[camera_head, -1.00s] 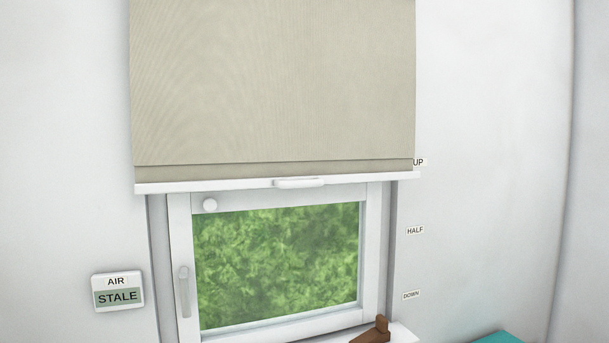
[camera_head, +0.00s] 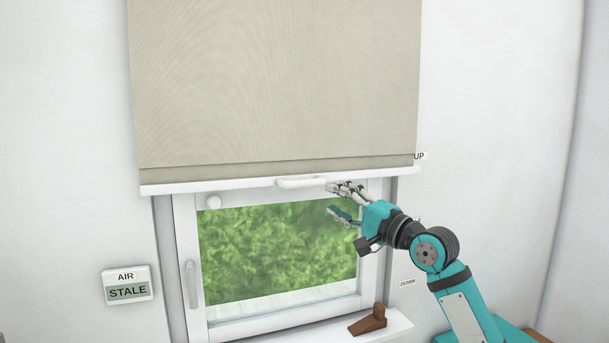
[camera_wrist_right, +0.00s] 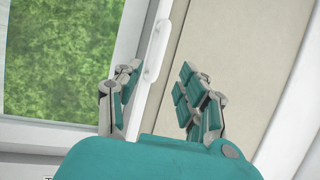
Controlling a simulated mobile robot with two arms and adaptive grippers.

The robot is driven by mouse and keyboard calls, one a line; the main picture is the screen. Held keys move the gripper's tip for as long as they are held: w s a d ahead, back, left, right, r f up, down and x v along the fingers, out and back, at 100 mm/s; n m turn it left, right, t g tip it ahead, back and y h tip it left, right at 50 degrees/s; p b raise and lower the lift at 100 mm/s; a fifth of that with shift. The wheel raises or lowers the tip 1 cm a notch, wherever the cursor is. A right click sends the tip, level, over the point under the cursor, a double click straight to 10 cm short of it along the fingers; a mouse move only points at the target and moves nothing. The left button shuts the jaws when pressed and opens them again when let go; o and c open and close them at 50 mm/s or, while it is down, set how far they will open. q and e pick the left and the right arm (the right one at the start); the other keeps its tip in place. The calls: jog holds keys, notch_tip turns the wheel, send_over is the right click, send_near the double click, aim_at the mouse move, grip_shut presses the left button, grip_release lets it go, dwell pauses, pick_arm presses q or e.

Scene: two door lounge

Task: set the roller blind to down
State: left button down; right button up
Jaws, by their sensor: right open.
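The beige roller blind (camera_head: 275,80) hangs over the upper part of the window, its white bottom bar (camera_head: 220,185) level with just below the UP label (camera_head: 420,156). A white handle (camera_head: 302,182) sits at the middle of the bar. My right gripper (camera_head: 338,200) is open and empty, just right of and slightly below the handle. In the right wrist view the handle (camera_wrist_right: 156,50) lies beyond the gap between the open fingers (camera_wrist_right: 160,92), with the blind (camera_wrist_right: 215,45) behind. No contact with the handle is visible. My left gripper is not in view.
The window (camera_head: 280,250) has a side handle (camera_head: 192,285). A brown wedge (camera_head: 367,321) lies on the sill (camera_head: 300,330). The DOWN label (camera_head: 408,283) is on the wall at right; my arm mostly covers the HALF label. An AIR STALE panel (camera_head: 127,285) hangs at left.

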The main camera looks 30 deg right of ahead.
aim_at(307, 185)
jog(key=p+x, duration=0.4)
jog(key=x, duration=0.6)
jog(key=shift+r, duration=0.1)
jog(key=shift+w, duration=0.55)
grip_shut()
